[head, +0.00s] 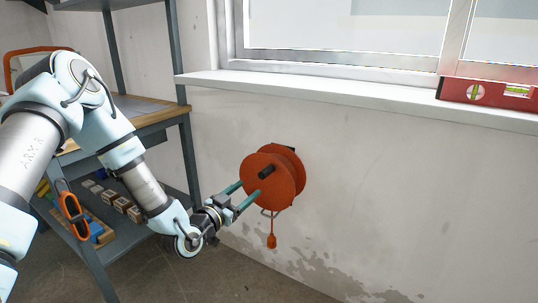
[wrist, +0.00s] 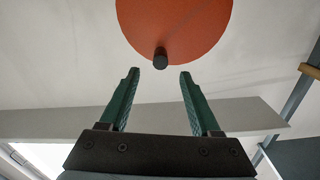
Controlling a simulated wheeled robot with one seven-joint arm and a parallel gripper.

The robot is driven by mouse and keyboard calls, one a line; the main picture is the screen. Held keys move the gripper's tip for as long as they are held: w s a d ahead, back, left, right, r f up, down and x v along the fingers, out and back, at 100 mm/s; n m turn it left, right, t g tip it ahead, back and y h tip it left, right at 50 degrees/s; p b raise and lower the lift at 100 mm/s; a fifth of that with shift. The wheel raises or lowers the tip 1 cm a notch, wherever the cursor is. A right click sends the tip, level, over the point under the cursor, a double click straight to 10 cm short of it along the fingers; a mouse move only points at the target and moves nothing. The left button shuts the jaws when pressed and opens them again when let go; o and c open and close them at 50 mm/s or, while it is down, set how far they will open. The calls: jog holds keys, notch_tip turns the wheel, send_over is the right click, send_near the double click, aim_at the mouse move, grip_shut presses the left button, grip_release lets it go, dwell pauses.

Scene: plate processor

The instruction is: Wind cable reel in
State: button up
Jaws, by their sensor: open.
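An orange cable reel (head: 284,188) is mounted on the wall below the window sill. A short black crank handle (head: 266,171) sticks out from its front disc. A cable end with an orange plug (head: 271,240) hangs beneath the reel. My gripper (head: 250,193) is in front of the reel, with its two green fingers pointing at the disc. In the wrist view the orange disc (wrist: 175,25) is ahead, and the black handle (wrist: 160,58) lies just beyond and between the open fingertips (wrist: 160,72). Nothing is between the fingers. The wound cable is hidden by the disc.
A grey shelf unit with a wooden worktop (head: 160,114) stands at the left, behind my arm. A red spirit level (head: 487,91) lies on the window sill (head: 330,98). The wall right of the reel is clear.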

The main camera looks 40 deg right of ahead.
aim_at(262, 177)
jog(key=x, duration=1)
jog(key=shift+w+d+r, duration=0.1)
jog(key=shift+d+r, duration=0.15)
jog(key=shift+d, duration=0.15)
grip_shut()
dwell(1.0)
